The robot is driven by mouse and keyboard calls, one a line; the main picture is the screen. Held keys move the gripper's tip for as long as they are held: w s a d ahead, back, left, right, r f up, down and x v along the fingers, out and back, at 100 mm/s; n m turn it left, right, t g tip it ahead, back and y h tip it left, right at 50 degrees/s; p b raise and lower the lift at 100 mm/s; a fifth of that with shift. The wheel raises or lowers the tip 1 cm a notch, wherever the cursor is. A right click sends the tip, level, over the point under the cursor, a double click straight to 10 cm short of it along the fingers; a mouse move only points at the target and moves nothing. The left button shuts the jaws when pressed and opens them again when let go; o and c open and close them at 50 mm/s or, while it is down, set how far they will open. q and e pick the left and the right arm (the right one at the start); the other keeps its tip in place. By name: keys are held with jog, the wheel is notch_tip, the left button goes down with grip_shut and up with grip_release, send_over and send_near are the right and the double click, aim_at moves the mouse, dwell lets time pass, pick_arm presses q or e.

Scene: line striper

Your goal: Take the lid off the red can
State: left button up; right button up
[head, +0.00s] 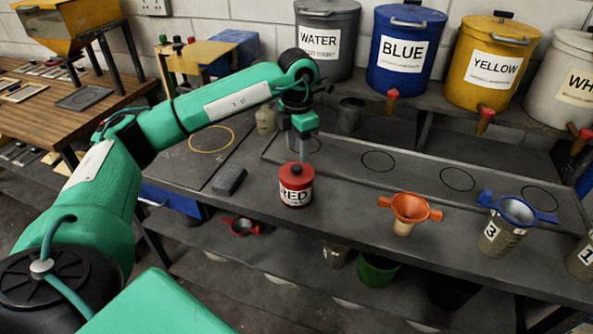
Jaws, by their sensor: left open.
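The red can (296,197) stands upright on the dark bench near the middle of the head view. It has a white label reading RED. Its red lid (297,175) sits on top, with a small dark knob (296,169) at the centre. My left gripper (304,145) points down just above and behind the lid, apart from it as far as I can tell. It is open and holds nothing that I can see. My right gripper is not in view.
A dark block (229,180) lies left of the can. An orange funnel (410,208) and a blue funnel (515,211) on a cup stand to the right. Large WATER (327,45), BLUE (404,50) and YELLOW (492,65) containers line the back shelf. Bench around the can is mostly clear.

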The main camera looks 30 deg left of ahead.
aim_at(297, 166)
pick_arm(q)
notch_tip(297, 166, down, 5)
jog(key=shift+s+r+p, duration=0.1)
jog(key=shift+s+p, duration=0.05)
jog(key=shift+p, duration=0.9)
jog(key=shift+f, duration=0.35)
jog(key=c, duration=1)
